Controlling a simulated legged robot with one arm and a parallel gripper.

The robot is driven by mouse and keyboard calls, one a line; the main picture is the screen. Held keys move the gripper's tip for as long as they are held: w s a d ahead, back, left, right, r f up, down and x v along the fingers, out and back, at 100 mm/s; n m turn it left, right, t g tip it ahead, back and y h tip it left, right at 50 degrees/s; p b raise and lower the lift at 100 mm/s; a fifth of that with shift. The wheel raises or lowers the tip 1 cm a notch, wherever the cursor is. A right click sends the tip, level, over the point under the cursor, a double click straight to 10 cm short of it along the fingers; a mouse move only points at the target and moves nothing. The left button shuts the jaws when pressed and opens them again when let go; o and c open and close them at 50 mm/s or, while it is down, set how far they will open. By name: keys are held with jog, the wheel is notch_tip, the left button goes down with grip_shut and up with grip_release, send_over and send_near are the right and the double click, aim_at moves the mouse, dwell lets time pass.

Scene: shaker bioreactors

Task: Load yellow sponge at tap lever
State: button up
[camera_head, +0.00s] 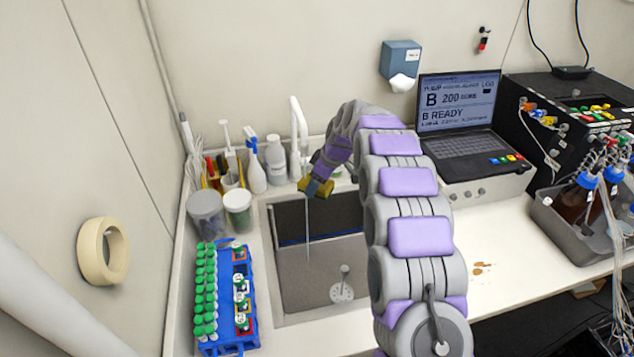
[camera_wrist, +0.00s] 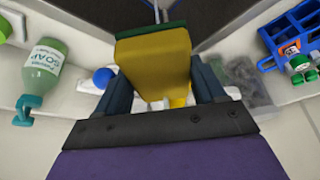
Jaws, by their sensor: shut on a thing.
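The yellow sponge (camera_wrist: 155,68) with a green layer fills the middle of the wrist view, between the two dark fingers of my gripper (camera_wrist: 160,85). My gripper is shut on it. In the head view the sponge (camera_head: 322,188) shows as a small yellow-green block at the end of my arm, above the back edge of the sink. A white tap (camera_head: 298,130) rises behind the sink, just left of my gripper (camera_head: 312,184). A thin line of water appears to fall into the sink. I cannot make out the tap lever; the gripper and sponge cover that area.
The sink basin (camera_head: 335,265) lies below my gripper. Bottles, brushes and tubs (camera_head: 207,212) crowd its left side. A blue rack (camera_head: 238,340) with green-capped tubes stands at the front left.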

jog(key=s+d+b, duration=0.2)
jog(key=s+b, duration=0.2)
jog(key=s, duration=0.3)
jog(key=shift+s+b, duration=0.3)
jog(key=shift+s, duration=0.1)
dwell(0.4)
dwell(1.2)
jog(key=s+d+r, duration=0.1)
jog(key=s+r, duration=0.3)
jog(key=shift+s+d+b, duration=0.2)
jog(key=shift+s+b, duration=0.1)
jog(key=shift+s, duration=0.1)
dwell(0.7)
